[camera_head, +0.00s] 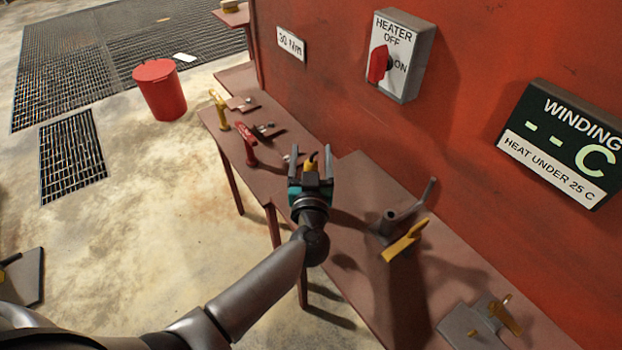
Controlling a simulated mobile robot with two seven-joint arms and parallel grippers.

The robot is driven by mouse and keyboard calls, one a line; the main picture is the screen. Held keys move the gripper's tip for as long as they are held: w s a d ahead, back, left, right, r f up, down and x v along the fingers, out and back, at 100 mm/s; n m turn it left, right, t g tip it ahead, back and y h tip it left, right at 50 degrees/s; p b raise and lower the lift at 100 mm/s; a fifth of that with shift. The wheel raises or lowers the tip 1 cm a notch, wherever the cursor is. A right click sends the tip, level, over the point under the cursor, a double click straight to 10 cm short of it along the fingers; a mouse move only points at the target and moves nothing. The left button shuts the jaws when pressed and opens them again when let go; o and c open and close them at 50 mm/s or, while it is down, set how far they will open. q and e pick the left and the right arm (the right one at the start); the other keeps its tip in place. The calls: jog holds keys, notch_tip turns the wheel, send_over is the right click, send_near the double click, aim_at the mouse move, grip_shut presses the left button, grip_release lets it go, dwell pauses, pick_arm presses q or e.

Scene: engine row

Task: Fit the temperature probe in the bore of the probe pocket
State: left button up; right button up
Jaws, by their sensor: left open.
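My left gripper (311,160) is open above the brown bench, its two fingers pointing away toward the wall. A small yellow piece with a dark tip (311,163) shows between the fingers; it may be the temperature probe, but I cannot tell whether the fingers touch it. To the right on the bench is a grey fitting (390,219) with a round opening and a slanted rod; it may be the probe pocket, but I cannot tell for certain. A yellow lever (405,242) sits close in front of it. My right gripper is not in view.
The narrow bench (375,178) runs along a red wall (330,85). A red-handled fitting (248,145) and a yellow one (219,108) stand farther left. A grey plate (462,325) lies at the near right. A red bucket (160,88) stands on the floor. A heater switch (400,55) hangs above.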

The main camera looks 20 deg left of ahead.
pick_arm(q)
grip_shut()
dwell(0.6)
